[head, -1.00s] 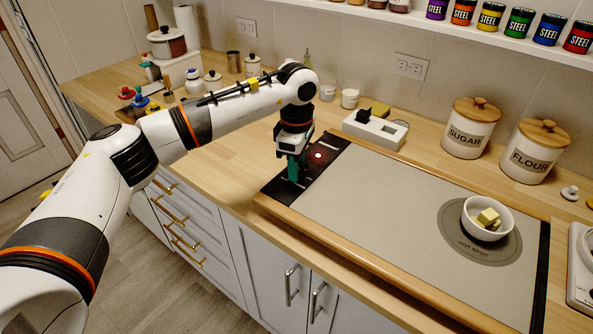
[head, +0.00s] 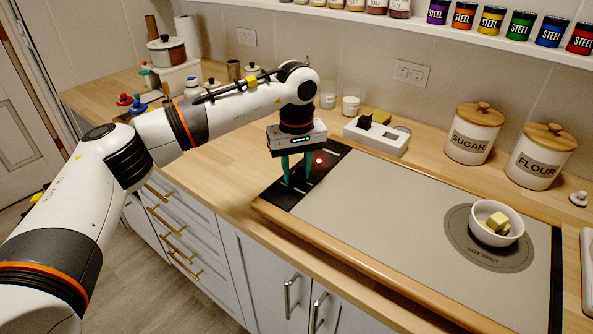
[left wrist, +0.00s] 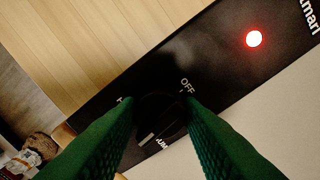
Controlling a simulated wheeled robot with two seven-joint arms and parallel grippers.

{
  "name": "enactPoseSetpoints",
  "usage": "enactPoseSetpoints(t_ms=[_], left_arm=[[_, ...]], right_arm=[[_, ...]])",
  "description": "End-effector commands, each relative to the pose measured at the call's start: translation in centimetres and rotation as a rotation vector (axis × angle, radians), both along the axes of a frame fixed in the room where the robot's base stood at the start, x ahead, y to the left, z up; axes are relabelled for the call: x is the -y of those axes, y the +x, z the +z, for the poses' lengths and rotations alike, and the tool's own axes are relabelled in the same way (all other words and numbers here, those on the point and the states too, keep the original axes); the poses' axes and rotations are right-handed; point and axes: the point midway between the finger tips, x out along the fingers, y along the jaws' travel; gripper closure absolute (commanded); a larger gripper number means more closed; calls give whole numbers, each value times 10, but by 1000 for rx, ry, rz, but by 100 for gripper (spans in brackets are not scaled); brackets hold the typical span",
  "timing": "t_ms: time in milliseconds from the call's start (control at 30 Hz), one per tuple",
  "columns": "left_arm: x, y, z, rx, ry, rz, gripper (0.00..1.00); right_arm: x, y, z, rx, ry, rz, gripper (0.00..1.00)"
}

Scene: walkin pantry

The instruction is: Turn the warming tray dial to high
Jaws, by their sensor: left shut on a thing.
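The warming tray (head: 370,215) is a pale flat plate with a black control strip (head: 331,162) at its left end. My left gripper (head: 297,181) points down at this strip, its green fingers on either side of the black dial. In the left wrist view the dark dial (left wrist: 158,112) sits between the fingers, which are shut on it. The dial's short white mark is at its lower left. "OFF" is printed at its upper right; the lettering below is partly hidden. A red light (left wrist: 254,39) glows on the strip. My right gripper is not in view.
A white bowl (head: 497,228) with yellow cubes stands on the tray's hot spot. Sugar (head: 473,136) and flour (head: 538,160) canisters stand behind it. A white block with a black top (head: 376,137) is near the strip. A shelf of cans runs above.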

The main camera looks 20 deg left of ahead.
Motion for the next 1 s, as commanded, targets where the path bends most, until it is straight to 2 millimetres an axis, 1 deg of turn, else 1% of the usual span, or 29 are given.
enactPoseSetpoints(t_ms=[300, 600, 800, 1000], left_arm=[[0, 1, 2, 5, -2, -293, 89], [0, 1, 2, 6, 0, -522, 89], [0, 1, 2, 6, 0, -618, 89], [0, 1, 2, 6, 0, -666, 89]], right_arm=[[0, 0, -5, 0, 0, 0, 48], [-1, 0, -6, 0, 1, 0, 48], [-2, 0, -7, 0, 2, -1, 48], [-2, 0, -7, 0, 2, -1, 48]])
